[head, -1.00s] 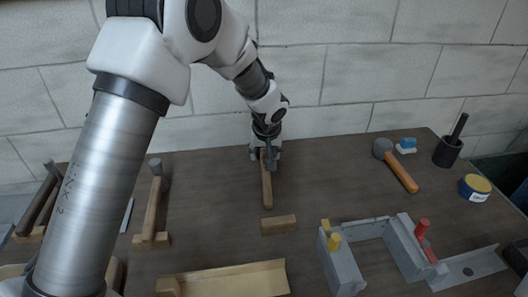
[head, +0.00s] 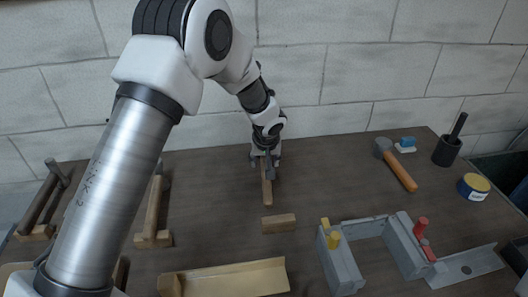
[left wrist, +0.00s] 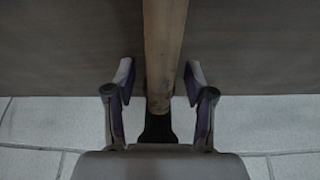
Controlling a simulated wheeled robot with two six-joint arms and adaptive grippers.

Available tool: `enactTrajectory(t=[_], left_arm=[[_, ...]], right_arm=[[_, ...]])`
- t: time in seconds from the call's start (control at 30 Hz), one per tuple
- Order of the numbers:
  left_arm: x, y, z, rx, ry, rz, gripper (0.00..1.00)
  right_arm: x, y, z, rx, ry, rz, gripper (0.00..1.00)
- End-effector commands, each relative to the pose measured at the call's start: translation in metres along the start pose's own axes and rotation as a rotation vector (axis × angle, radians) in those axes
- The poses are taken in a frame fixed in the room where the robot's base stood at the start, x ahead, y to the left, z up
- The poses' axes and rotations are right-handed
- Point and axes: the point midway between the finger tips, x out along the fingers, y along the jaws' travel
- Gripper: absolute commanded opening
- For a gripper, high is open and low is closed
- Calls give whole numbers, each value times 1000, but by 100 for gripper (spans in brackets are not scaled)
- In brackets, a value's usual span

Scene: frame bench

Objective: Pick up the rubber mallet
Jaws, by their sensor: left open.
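My left gripper (head: 266,170) is over the far end of a tool with a light wooden handle (head: 267,193), which lies on the bench pointing towards me. In the left wrist view the open fingers (left wrist: 158,92) stand on either side of this handle (left wrist: 163,45), with gaps on both sides. A dark part (left wrist: 158,127) shows at its far end; the rest of that end is hidden. A mallet with a grey head and orange handle (head: 402,171) lies at the right. I cannot tell which of these two is the rubber mallet.
A small wooden block (head: 279,223) lies in front of the handle. Grey metal fixtures (head: 342,268) stand front right. A blue-and-yellow tin (head: 474,187) and a dark cup (head: 447,151) stand at the right. Wooden-handled tools (head: 153,210) rest at the left. A block wall (head: 330,70) rises behind.

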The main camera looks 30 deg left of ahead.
Motion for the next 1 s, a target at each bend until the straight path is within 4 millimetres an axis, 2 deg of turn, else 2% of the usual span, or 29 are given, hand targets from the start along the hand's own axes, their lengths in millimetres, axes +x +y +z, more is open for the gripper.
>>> enactTrajectory(t=[0.5, 0.53, 0.67, 1.0], left_arm=[[2, 0, 1, 0, 0, 0, 54], [2, 0, 1, 0, 0, 0, 47], [2, 0, 1, 0, 0, 0, 1], [0, 0, 0, 0, 1, 1, 0]], right_arm=[[4, 0, 0, 0, 0, 0, 40], [4, 0, 0, 0, 0, 0, 40], [4, 0, 0, 0, 0, 0, 40], [3, 0, 0, 0, 0, 0, 40]])
